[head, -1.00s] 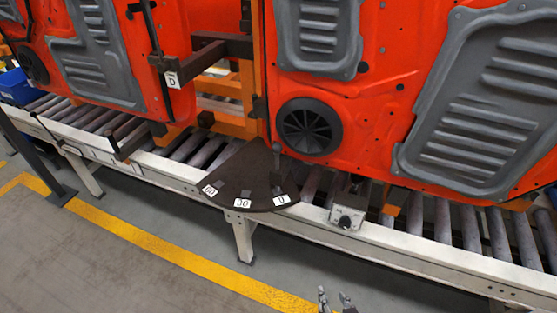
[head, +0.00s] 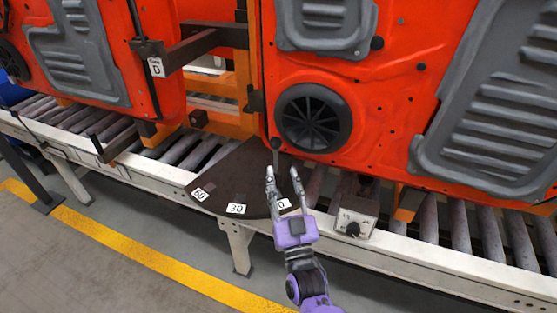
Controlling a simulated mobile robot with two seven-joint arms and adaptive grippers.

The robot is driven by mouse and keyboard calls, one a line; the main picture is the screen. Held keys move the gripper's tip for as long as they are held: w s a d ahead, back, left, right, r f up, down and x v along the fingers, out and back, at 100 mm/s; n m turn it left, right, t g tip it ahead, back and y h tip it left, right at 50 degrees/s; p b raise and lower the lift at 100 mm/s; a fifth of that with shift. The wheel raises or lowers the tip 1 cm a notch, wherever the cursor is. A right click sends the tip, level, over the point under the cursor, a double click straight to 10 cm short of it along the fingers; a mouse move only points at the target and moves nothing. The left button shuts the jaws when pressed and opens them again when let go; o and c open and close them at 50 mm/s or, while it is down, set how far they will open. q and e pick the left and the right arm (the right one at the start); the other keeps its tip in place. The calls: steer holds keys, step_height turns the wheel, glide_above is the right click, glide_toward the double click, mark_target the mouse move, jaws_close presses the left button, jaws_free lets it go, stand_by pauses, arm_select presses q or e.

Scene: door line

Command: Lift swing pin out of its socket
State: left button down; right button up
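The swing pin (head: 276,146) shows as a thin dark post with a round knob. It stands upright at the 0 end of the dark fan-shaped plate (head: 233,177), close to the lower edge of the orange door panel. Its socket is hidden behind my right gripper. My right gripper (head: 282,170) reaches up from the bottom of the head view. Its two grey fingers are apart, just below the knob in the picture, with nothing seen held between them. Whether a finger touches the pin cannot be told. My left gripper is not in view.
The plate carries labels 60, 30 and 0 (head: 284,204). An orange door panel (head: 386,112) with a round black speaker rises behind the pin. A small box with a black knob (head: 355,212) sits at right on the roller conveyor's rail. Floor in front is clear.

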mark_target(277, 154)
steer(key=x, duration=0.5)
steer(key=shift+w+p, duration=0.3)
steer(key=shift+w, duration=0.1)
steer(key=shift+a, duration=0.1)
jaws_close()
steer(key=shift+r, duration=0.1)
